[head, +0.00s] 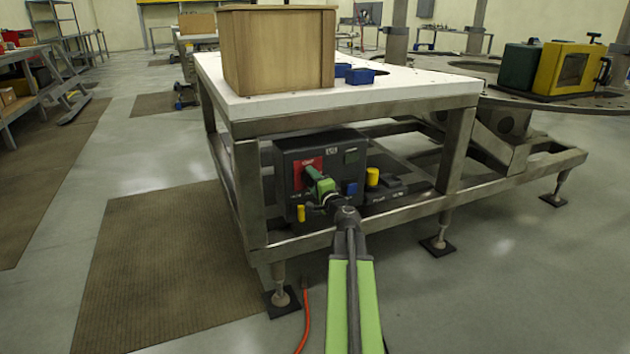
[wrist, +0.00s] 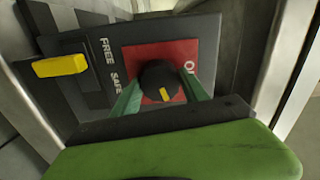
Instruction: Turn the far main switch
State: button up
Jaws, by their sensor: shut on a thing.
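The main switch is a round black knob (wrist: 158,78) with a yellow mark, on a red plate (wrist: 185,58) in the wrist view. The yellow mark points toward the bottom of that view. The red plate also shows in the head view on the front of a dark control box (head: 345,150) under the table. My gripper (head: 309,173) reaches in from the front, and its two green fingers stand on either side of the knob in the wrist view, shut on it. In the head view my gripper mostly hides the knob.
A yellow handle (wrist: 61,66) sits beside lettering reading FREE and SAFE. The steel table frame (head: 370,222) surrounds the box. A yellow knob (head: 372,176) stands to its right. A wooden box (head: 277,50) and blue pieces rest on the white tabletop (head: 400,88). An orange cable lies on the floor.

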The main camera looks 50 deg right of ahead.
jog(key=shift+s+d+m, duration=0.15)
jog(key=shift+m, duration=1.45)
jog(key=o, duration=1.3)
jog(key=shift+o, duration=0.3)
